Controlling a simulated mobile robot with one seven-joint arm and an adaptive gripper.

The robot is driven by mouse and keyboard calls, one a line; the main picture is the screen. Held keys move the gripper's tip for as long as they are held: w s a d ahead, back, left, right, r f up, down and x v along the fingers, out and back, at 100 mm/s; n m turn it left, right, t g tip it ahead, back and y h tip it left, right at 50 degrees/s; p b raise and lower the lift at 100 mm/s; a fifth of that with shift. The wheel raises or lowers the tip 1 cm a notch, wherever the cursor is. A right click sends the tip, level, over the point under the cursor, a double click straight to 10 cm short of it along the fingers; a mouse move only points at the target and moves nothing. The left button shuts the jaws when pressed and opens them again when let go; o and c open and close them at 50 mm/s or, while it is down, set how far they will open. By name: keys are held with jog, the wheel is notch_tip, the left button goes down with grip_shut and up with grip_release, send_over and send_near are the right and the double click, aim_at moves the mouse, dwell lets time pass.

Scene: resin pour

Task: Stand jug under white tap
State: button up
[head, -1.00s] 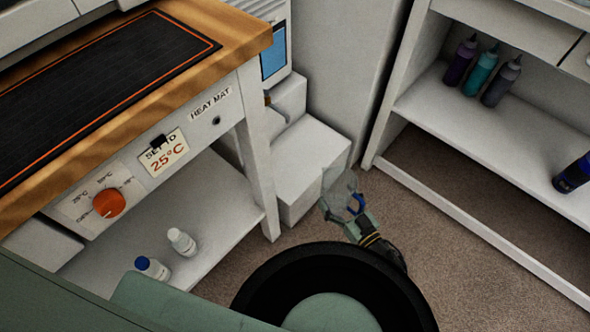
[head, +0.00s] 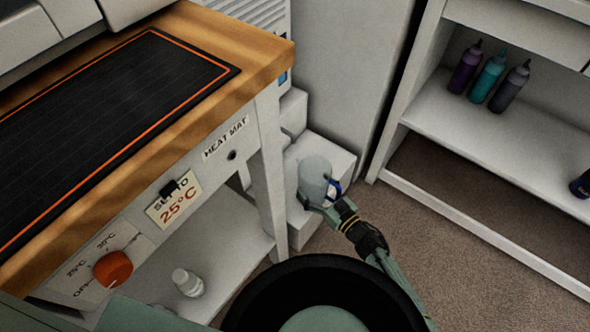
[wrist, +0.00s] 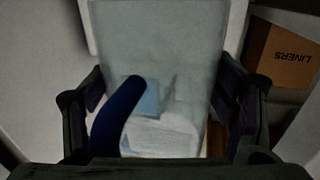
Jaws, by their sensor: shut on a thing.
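The jug (head: 314,176) is a clear, pale vessel with a blue handle, held roughly upright in front of the white stepped block beside the bench. It also fills the middle of the wrist view (wrist: 165,50), with the dark blue handle (wrist: 115,120) towards me. My gripper (head: 326,203) is shut on the jug, one finger on each side of it. I cannot tell whether the jug's base touches the block. The white tap cannot be made out in either view.
The white stepped block (head: 334,157) stands between the heat mat bench (head: 262,62) and a tall white panel. A white bottle (head: 187,282) is on the bench's lower shelf. Coloured bottles (head: 489,78) stand on the right shelf. A LINERS box (wrist: 288,57) shows at right.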

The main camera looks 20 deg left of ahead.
aim_at(304, 176)
jog(key=x, duration=0.6)
jog(key=shift+w+a, duration=0.15)
jog(key=shift+a, duration=0.05)
jog(key=x, duration=0.3)
jog(key=shift+w+a+f, duration=0.2)
jog(key=shift+f, duration=0.15)
jog(key=shift+d+f, duration=0.1)
jog(key=shift+f, duration=0.3)
jog(key=shift+f+b, duration=0.1)
jog(key=shift+b, duration=0.2)
jog(key=shift+f+b, duration=0.3)
jog(key=shift+b, duration=0.1)
jog(key=shift+s+f, duration=0.1)
